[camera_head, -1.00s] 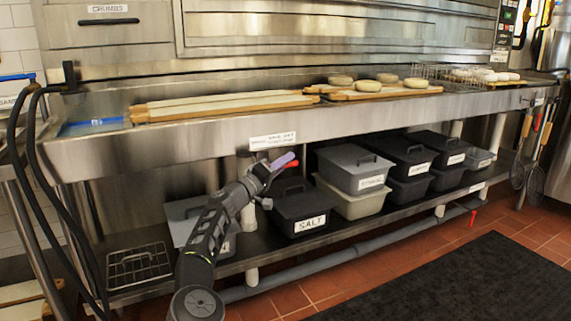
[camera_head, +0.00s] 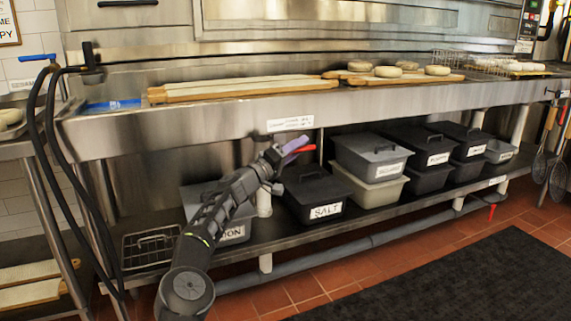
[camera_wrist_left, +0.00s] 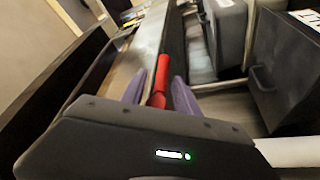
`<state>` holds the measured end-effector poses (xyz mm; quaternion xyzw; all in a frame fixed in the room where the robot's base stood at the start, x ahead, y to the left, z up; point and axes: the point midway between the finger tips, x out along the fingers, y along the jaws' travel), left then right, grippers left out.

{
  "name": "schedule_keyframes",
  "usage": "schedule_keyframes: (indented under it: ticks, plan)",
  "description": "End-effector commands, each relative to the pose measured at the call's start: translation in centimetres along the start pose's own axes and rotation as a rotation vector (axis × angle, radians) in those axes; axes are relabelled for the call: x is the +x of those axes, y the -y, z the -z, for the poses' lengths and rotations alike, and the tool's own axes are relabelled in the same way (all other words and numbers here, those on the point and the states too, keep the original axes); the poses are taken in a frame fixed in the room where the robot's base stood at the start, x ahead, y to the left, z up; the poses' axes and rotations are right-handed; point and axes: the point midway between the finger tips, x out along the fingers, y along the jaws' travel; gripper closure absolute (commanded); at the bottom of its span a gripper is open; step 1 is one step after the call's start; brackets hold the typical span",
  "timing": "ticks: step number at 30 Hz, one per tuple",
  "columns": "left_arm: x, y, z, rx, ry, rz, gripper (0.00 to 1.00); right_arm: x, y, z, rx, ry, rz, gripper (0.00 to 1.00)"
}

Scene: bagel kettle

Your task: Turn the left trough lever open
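The red lever (camera_head: 304,149) sticks out below the front edge of the steel trough (camera_head: 225,118), under a white label. In the left wrist view the red lever (camera_wrist_left: 160,82) lies between the two purple fingertips of my left gripper (camera_wrist_left: 157,92). In the head view my left gripper (camera_head: 288,150) is at the lever and hides part of it. Its fingers look apart, one on each side of the lever; whether either touches it, I cannot tell. The lever's pivot is hidden. My right gripper is not in view.
Lidded bins, including a black one marked SALT (camera_head: 312,195), stand on the lower shelf (camera_head: 360,222) behind and right of my left gripper. Boards with bagels (camera_head: 388,72) lie on the trough. Black hoses (camera_head: 55,170) hang at the left. A dark mat (camera_head: 470,280) covers the floor at right.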

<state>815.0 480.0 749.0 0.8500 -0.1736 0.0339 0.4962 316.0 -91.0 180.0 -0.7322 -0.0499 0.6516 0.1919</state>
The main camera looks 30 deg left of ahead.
Motion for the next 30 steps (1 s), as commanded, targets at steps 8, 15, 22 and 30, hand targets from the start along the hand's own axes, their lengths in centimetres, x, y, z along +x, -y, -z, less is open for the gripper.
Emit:
schedule_keyframes:
  ticks: [8,15,22,30]
  plan:
    - [-3.4,0.2,-0.3,0.002,0.003,0.004,0.63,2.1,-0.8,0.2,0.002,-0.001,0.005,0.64]
    - [-5.6,-0.1,-0.2,0.002,0.002,0.001,0.63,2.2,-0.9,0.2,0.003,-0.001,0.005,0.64]
    - [-5.9,-0.1,-0.2,0.002,0.002,0.001,0.63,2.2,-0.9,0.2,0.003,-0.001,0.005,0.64]
    - [-5.8,-0.1,-0.2,0.002,0.002,0.001,0.63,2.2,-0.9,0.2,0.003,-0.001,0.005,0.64]
